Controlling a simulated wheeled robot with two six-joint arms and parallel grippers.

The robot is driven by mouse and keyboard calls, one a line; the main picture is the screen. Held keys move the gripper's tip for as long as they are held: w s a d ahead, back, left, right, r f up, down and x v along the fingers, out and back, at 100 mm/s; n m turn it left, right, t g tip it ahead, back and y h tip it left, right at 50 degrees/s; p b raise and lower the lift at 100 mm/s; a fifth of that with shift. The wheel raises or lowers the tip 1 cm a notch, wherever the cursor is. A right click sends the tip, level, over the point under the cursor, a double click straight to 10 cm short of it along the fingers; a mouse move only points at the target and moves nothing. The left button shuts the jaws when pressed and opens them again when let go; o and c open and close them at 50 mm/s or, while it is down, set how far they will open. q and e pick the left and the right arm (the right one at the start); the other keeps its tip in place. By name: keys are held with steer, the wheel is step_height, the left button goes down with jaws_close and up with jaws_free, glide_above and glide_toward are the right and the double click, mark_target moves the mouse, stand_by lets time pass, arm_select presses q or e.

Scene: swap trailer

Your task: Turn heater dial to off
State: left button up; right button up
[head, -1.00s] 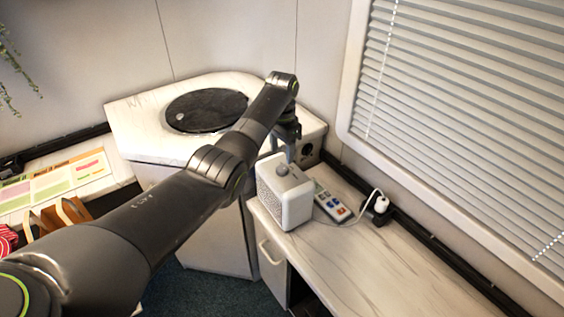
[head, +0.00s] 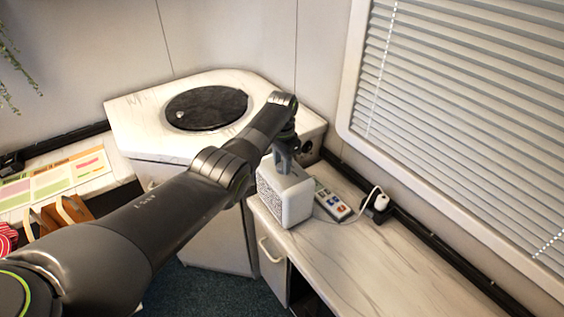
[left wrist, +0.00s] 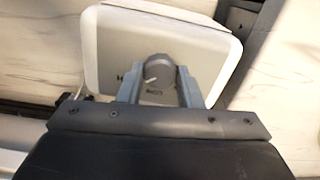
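The heater (head: 297,205) is a small white box with a grille side, standing on the counter. Its dial (left wrist: 158,69) is a round grey knob with a light pointer mark, on the heater's top face, and shows in the left wrist view. My left gripper (head: 283,168) is right over the heater top and hides the dial in the head view. In the left wrist view the left gripper's fingers (left wrist: 158,82) stand apart on either side of the dial, with small gaps seemingly left beside it. Lettering near the dial is partly covered by the fingers. My right gripper is out of view.
A power strip (head: 332,203) lies beside the heater, with a white plug and cord (head: 378,200) to its right. A corner counter with a round black lid (head: 206,107) is behind. Window blinds (head: 470,110) are at right. The counter's front right is clear.

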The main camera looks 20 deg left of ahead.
arm_select(q)
steer(key=shift+c, duration=1.3)
